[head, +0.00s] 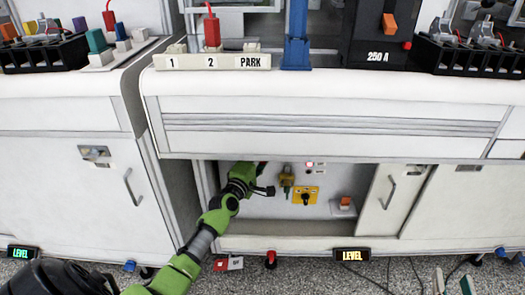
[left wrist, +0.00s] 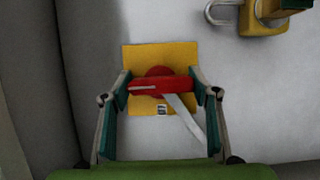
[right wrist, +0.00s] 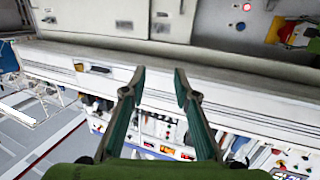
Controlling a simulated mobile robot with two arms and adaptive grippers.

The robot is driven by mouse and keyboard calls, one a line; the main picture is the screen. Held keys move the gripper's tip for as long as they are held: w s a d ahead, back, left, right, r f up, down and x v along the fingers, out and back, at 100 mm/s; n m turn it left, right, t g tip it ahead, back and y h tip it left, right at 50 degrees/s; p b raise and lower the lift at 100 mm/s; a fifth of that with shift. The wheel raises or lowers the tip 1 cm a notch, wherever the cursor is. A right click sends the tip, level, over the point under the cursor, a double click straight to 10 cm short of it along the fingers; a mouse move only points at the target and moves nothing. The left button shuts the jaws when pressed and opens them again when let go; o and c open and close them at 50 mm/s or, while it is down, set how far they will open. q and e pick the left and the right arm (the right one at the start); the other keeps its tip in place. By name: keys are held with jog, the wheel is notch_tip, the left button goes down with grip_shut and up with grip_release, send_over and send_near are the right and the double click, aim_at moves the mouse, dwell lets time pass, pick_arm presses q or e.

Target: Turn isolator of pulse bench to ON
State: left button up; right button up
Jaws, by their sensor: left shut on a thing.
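The isolator is a red handle (left wrist: 150,87) on a yellow plate (left wrist: 160,56) on the cabinet's pale inner wall. The handle lies nearly level across the plate. A grey strip slants down right below it. A small label (left wrist: 161,110) under it is too small to read. My left gripper (left wrist: 162,90) is shut on the red handle, one finger at each end. In the head view my left gripper (head: 262,182) reaches into the open cabinet and hides most of the isolator. My right gripper (right wrist: 160,75) is open and empty; its tips show at the head view's lower right (head: 452,284).
Right of the isolator are a yellow padlocked fitting (head: 286,179), a yellow plate with a black knob (head: 305,196), a lit red lamp (head: 309,164) and an orange switch (head: 345,202). The cabinet's side wall is close on the left. The white counter (head: 330,88) overhangs the opening.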

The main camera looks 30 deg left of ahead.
pick_arm(q)
jog(key=shift+d+f, duration=0.1)
pick_arm(e)
jog(key=shift+s+d+f+g+h, duration=0.15)
jog(key=shift+f+g, duration=0.2)
jog(key=shift+f, duration=0.3)
jog(key=shift+s+d+f+g+h, duration=0.1)
jog(key=shift+s+f+g, duration=0.1)
jog(key=shift+f+g, duration=0.3)
jog(key=shift+s+d+f+g+h, duration=0.15)
jog(key=shift+f+g, duration=0.1)
jog(key=shift+f, duration=0.5)
pick_arm(q)
jog(key=o, duration=1.1)
jog(key=s+d, duration=0.1)
jog(key=s, duration=1)
jog(key=shift+s+d, duration=0.4)
